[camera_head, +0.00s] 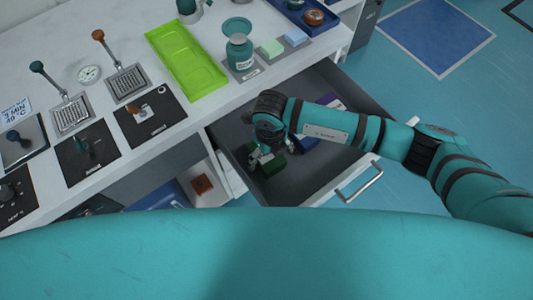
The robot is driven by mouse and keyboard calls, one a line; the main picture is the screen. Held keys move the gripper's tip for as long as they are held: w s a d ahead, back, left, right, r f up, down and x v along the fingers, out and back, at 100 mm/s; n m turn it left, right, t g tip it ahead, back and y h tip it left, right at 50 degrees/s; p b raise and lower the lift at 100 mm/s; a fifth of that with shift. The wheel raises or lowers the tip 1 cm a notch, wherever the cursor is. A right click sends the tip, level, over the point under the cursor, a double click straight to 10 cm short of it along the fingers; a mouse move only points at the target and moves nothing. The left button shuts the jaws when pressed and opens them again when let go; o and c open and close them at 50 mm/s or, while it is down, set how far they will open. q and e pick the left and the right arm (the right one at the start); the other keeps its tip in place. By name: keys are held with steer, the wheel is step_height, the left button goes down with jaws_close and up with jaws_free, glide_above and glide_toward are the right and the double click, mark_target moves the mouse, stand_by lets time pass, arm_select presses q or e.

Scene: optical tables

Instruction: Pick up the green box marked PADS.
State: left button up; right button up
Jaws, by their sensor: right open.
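A dark green box (274,166) lies in the open drawer (231,135), near its front left corner. Its marking cannot be read at this size. My right gripper (261,159) reaches down into the drawer, right at the green box. Its fingers are open and partly cover the box's left side. I cannot tell whether they touch it. My left gripper is not in view.
A dark blue box (306,145) lies to the right of the green box, partly under my right arm. A purple and white box (333,102) lies farther back in the drawer. The drawer front has a metal handle (360,184). A lime green tray (186,57) sits on the white counter (135,23).

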steer(key=shift+f, duration=1.45)
steer(key=c, duration=1.3)
